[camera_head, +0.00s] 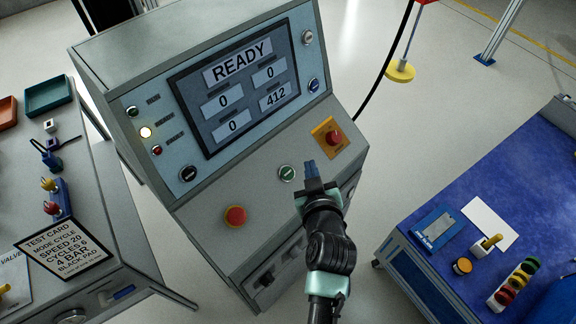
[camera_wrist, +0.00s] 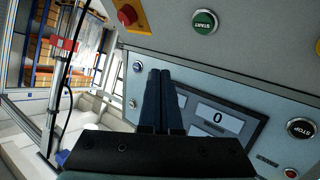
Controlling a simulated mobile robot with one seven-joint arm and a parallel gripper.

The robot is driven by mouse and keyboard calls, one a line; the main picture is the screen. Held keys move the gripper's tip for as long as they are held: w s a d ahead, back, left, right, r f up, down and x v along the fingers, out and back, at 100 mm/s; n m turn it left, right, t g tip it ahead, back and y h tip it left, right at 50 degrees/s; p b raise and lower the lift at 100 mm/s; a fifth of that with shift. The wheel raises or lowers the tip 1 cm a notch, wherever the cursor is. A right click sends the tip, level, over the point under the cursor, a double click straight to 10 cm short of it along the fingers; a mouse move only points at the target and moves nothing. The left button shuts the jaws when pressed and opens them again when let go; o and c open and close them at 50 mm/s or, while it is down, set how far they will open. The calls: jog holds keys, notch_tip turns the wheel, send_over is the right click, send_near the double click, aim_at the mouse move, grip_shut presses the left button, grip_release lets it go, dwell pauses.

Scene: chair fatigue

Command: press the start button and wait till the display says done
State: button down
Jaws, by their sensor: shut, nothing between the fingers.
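The console's display (camera_head: 237,85) reads READY, with 0, 0, 0 and 412 in the boxes below. Part of it shows in the wrist view (camera_wrist: 222,118), with a 0 readable. The green start button (camera_head: 287,173) is on the sloped lower panel. It is also at the top of the wrist view, labelled START (camera_wrist: 204,21). My gripper (camera_head: 310,168) is shut and empty, its dark fingers just right of the start button in the head view. In the wrist view the fingertips (camera_wrist: 160,73) appear below the button, with a gap. I cannot tell their height over the panel.
A red button (camera_head: 235,216) lies left of the start button, and a red knob on an orange plate (camera_head: 330,138) lies right. A test card (camera_head: 62,249) stands left; a blue-topped bench (camera_head: 510,180) is right.

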aim_at(291, 168)
jog(key=shift+f, duration=0.15)
jog(key=w+a+f+b, duration=0.1)
jog(key=f+b, duration=0.1)
jog(key=w+a+f+b, duration=0.1)
jog(key=f, duration=0.1)
jog(key=w+a+f+b, duration=0.1)
jog(key=f+b, duration=0.1)
jog(key=f, duration=0.1)
jog(key=shift+w+a+b, duration=0.1)
jog(key=shift+w+b, duration=0.2)
jog(key=shift+f, duration=0.15)
dwell(2.0)
jog(key=shift+w+a+f+b, duration=0.15)
jog(key=shift+f+b, duration=0.1)
jog(key=shift+b, duration=0.05)
jog(key=shift+w+a+f+b, duration=0.15)
jog(key=shift+f+b, duration=0.15)
jog(key=shift+f, duration=0.05)
dwell(0.6)
jog(key=shift+r, duration=0.1)
jog(key=shift+s+d+r+p, duration=0.3)
jog(key=shift+s+r+p, duration=0.05)
jog(key=shift+r+p, duration=0.2)
dwell(0.3)
